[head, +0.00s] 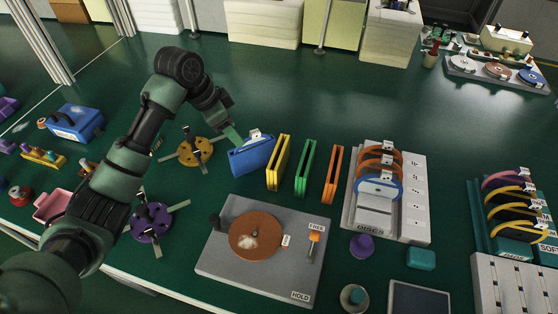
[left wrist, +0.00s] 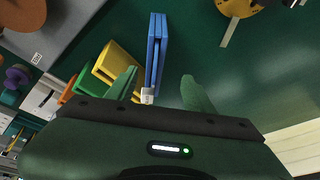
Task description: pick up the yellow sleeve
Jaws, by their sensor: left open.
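The yellow sleeve (head: 278,163) stands upright on the green table in a row of coloured sleeves, between a blue sleeve (head: 251,157) and a green sleeve (head: 305,167). It also shows in the left wrist view (left wrist: 113,62), just left of the blue one. My left gripper (head: 238,133) is open at the blue sleeve's far side. In the left wrist view, its spread fingers (left wrist: 159,88) have the blue sleeve (left wrist: 157,50) between them in the picture; I cannot tell whether they touch it. The left finger overlaps part of the yellow sleeve. My right gripper is not in view.
An orange sleeve (head: 333,174) ends the row at right. A disc rack (head: 415,190) stands beyond it. A grey plate with a brown disc (head: 256,236) lies in front. Round yellow (head: 196,151) and purple (head: 151,222) fixtures lie left. The table behind the row is clear.

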